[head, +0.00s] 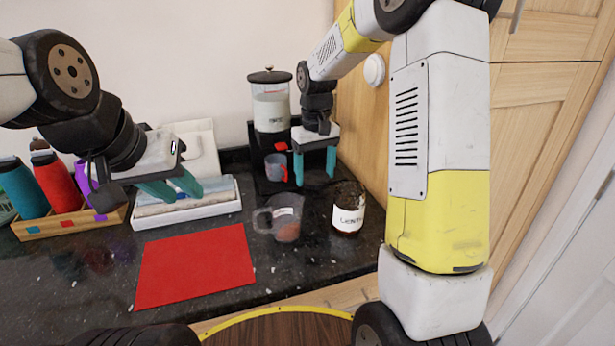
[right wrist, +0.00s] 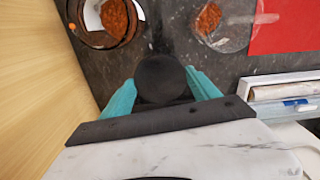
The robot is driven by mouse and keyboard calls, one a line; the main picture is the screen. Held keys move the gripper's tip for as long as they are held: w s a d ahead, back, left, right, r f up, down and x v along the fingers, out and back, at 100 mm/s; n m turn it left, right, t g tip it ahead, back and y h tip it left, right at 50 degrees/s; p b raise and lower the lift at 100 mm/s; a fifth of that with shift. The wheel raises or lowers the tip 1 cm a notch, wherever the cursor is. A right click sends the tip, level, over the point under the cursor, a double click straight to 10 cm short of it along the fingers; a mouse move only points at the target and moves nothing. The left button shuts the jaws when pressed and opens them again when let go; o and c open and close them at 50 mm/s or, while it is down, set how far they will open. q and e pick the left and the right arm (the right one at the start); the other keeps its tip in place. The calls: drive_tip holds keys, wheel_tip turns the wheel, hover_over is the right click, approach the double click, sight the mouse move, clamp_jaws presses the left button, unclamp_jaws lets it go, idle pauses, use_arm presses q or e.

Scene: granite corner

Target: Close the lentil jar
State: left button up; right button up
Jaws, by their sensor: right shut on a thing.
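The lentil jar (head: 348,210), a clear glass jar with a white label, stands on the dark counter at the right. In the right wrist view the jar (right wrist: 104,22) is uncovered, with orange lentils inside. My right gripper (head: 315,180) is above and behind the jar, pointing down. In the right wrist view, its teal fingers (right wrist: 161,92) are shut on a round black thing (right wrist: 160,77) that looks like the jar's lid; in the head view it is hard to make out against the dark background. My left gripper (head: 177,191) is open and empty above the white tray.
A clear measuring cup (head: 286,224) with lentils stands left of the jar. Behind are a lidded canister (head: 271,112) and a small red-handled cup (head: 275,168). A red mat (head: 195,265), white tray (head: 195,214) and bottle crate (head: 70,222) lie left. A wooden cabinet (head: 540,110) bounds the right.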

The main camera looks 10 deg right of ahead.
sight(325, 173)
drive_tip(key=shift+r, duration=0.2)
drive_tip(key=d+m, duration=0.1)
drive_tip(key=m, duration=0.1)
drive_tip(key=w+d+m, duration=0.1)
drive_tip(key=d+m, duration=0.1)
drive_tip(key=m, duration=0.1)
drive_tip(key=shift+w+r+m, duration=0.2)
drive_tip(key=shift+w+m, duration=0.1)
drive_tip(key=shift+w, duration=0.05)
drive_tip(key=shift+w+d+r+m, duration=0.15)
drive_tip(key=shift+d+m, duration=0.25)
drive_tip(key=shift+m, duration=0.3)
